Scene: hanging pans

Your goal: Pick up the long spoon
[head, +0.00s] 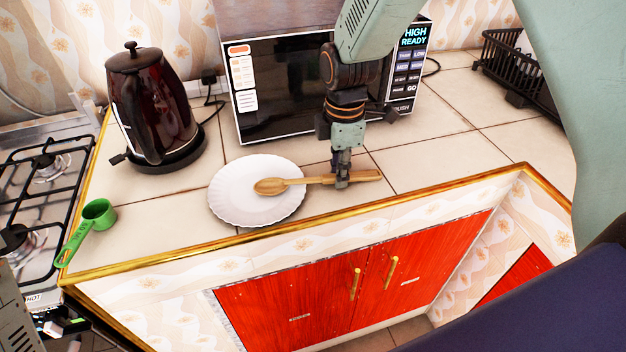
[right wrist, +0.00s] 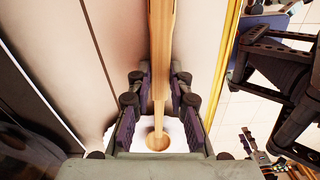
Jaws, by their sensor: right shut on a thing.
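The long wooden spoon (head: 325,180) lies across the white plate (head: 232,200) on the counter, its bowl over the plate and its handle pointing right. My right gripper (head: 342,180) comes down from above and is shut on the handle, right of the plate. In the right wrist view the handle (right wrist: 161,45) runs between the two fingers (right wrist: 161,82), with the spoon's bowl (right wrist: 158,142) near the bottom of the picture. I cannot tell whether the spoon is lifted off the plate. My left gripper cannot be made out.
A microwave (head: 290,95) stands behind the plate, and a dark red kettle (head: 150,105) is at the back left. A green measuring scoop (head: 96,215) lies by the stove (head: 35,185). A black rack (head: 515,60) is at the right. The counter's front edge is gold.

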